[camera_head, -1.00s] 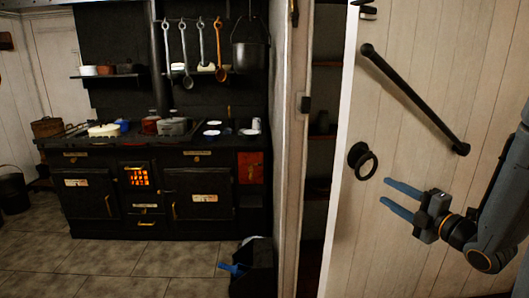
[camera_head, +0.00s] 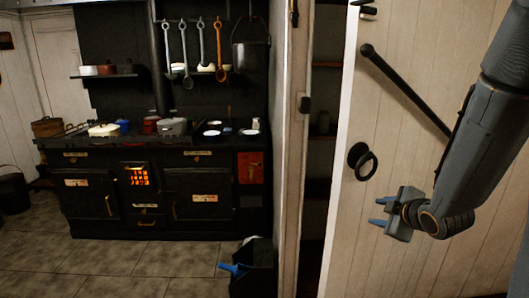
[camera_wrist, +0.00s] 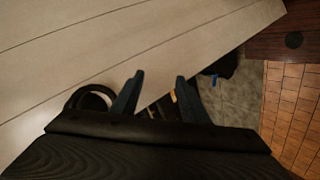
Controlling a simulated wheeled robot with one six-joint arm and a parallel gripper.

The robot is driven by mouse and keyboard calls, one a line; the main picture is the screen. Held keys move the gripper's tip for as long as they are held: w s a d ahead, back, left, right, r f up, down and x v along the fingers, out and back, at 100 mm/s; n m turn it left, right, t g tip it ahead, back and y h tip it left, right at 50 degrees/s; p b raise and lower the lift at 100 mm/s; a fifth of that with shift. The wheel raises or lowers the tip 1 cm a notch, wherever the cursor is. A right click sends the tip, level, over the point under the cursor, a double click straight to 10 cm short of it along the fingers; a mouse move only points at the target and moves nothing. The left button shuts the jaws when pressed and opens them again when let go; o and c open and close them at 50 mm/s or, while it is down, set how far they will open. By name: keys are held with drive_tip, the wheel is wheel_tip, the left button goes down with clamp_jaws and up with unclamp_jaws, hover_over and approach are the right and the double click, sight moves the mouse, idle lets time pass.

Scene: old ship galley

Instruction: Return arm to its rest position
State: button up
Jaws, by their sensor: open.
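My gripper (camera_head: 377,212) is in front of the white plank door at the right of the head view. Its two blue fingers are apart with nothing between them. The fingers also show in the wrist view (camera_wrist: 156,95), spread and empty. My arm comes in from the right edge and hides part of the door and the lower end of its long black bar. The door (camera_head: 400,130) stands ajar, with a dark gap at its left edge. A black ring handle (camera_head: 362,161) is on the door, up and left of my gripper, apart from it in the head view.
Dark shelves (camera_head: 318,140) show behind the door's edge. A black stove (camera_head: 150,190) with pots stands at the left, its fire lit. A dark bin (camera_head: 252,270) with a blue-handled thing stands by the door frame. The tiled floor (camera_head: 140,265) before the stove is clear.

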drive_tip(key=s+a+f+m+g, duration=0.1)
drive_tip(key=s+a+m+g, duration=0.4)
drive_tip(key=s, duration=0.6)
drive_tip(key=s+a+f+m+g, duration=0.2)
drive_tip(key=s+a+m+g, duration=0.3)
drive_tip(key=s+a+m, duration=0.3)
drive_tip(key=s+a, duration=0.1)
drive_tip(key=s, duration=0.2)
drive_tip(key=shift+s+f+h, duration=0.15)
drive_tip(key=shift+s+h, duration=0.15)
drive_tip(key=shift+h, duration=0.1)
